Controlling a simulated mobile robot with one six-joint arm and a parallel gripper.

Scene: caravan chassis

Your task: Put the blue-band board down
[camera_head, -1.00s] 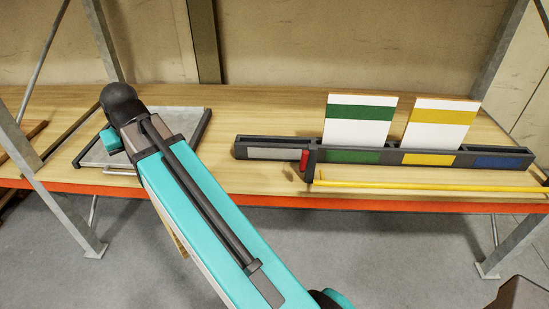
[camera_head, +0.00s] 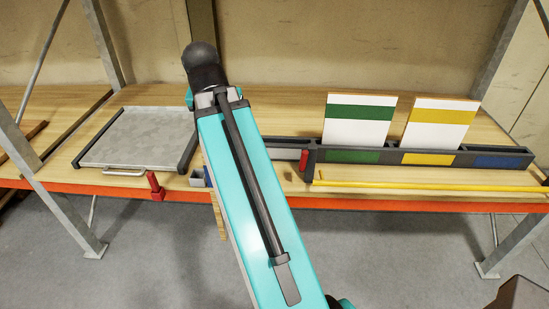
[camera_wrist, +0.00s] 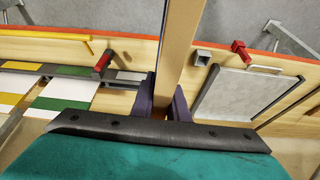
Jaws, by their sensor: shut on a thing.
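My gripper (camera_wrist: 162,103) is shut on a board (camera_wrist: 179,45) in the wrist view. The board shows edge-on as a tan wooden strip, and its band cannot be seen from here. In the head view my arm hides the gripper and most of the board; a tan sliver (camera_head: 218,216) shows left of the arm, in front of the shelf edge. The dark slotted rack (camera_head: 420,150) has grey, green, yellow and blue labels. The green-band board (camera_head: 359,119) and yellow-band board (camera_head: 440,123) stand upright at their matching labels. The slot by the blue label (camera_head: 497,162) is empty.
A grey metal tray (camera_head: 135,138) lies left of my arm. A red clamp-like piece (camera_head: 155,187) and a small grey box (camera_head: 197,180) sit near the front edge. Shelf posts flank both sides.

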